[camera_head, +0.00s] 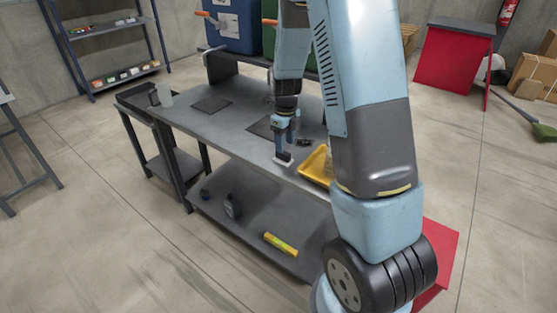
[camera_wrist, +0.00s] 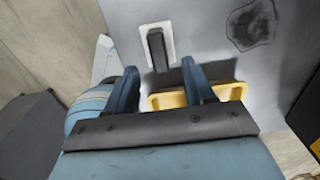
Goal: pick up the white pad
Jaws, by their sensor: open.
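The white pad (camera_wrist: 170,29) lies flat on the grey bench near its front edge, with a dark upright block or handle (camera_wrist: 156,48) on it. In the head view the pad (camera_head: 283,163) shows only as a thin pale edge below my gripper (camera_head: 285,144). In the wrist view my gripper (camera_wrist: 161,76) is open, and its two blue fingers are apart with nothing between them. The pad and its dark block lie just beyond the fingertips. I cannot tell the exact height of the fingertips above the pad.
A yellow tray (camera_head: 314,167) stands right of the pad, close to my gripper. A small dark object (camera_head: 304,142) lies behind it. Dark mats (camera_head: 211,104) lie on the bench (camera_head: 230,125). Blue (camera_head: 236,22) and green bins stand on the raised shelf behind. The bench's left part is mostly clear.

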